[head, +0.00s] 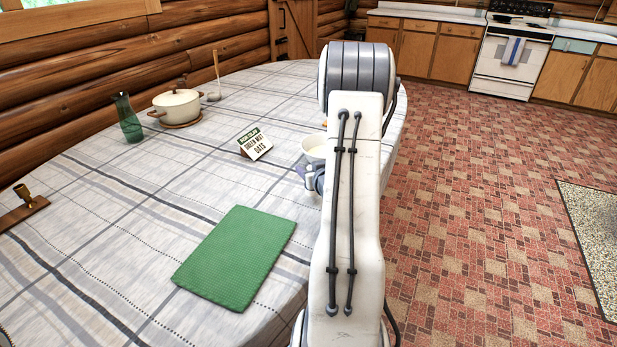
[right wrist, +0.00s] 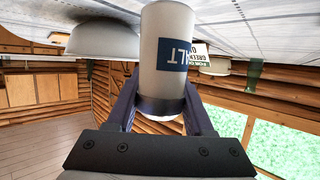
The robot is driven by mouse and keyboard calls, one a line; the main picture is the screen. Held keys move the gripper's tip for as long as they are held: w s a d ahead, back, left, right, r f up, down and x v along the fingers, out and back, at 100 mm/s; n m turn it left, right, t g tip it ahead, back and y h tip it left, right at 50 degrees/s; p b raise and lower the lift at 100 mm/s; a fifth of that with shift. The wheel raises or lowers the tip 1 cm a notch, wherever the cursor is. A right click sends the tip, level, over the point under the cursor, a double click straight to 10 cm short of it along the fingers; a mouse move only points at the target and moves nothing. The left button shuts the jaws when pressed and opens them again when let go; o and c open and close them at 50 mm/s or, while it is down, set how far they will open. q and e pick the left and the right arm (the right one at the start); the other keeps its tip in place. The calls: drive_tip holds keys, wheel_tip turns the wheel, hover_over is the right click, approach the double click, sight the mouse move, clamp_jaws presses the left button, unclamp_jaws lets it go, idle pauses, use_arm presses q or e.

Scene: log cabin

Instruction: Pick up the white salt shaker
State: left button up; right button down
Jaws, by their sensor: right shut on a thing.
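The white salt shaker (right wrist: 163,38) with a blue label reading upside-down letters fills the upper middle of the right wrist view. My right gripper (right wrist: 160,92) is shut on it, one dark finger on each side. In the head view my right gripper (head: 313,178) is mostly hidden by my own arm, at the table's right side beside the white bowl (head: 314,150). The shaker is hidden there behind the arm. I cannot tell whether it touches the cloth. My left gripper is not in view.
A green mat (head: 236,257) lies in front. The bowl also shows close by in the right wrist view (right wrist: 103,38).

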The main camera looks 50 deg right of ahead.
drive_tip(key=s+d+r+p, duration=0.1)
drive_tip(key=s+r, duration=0.7)
drive_tip(key=s, duration=0.3)
drive_tip(key=shift+s, duration=0.35)
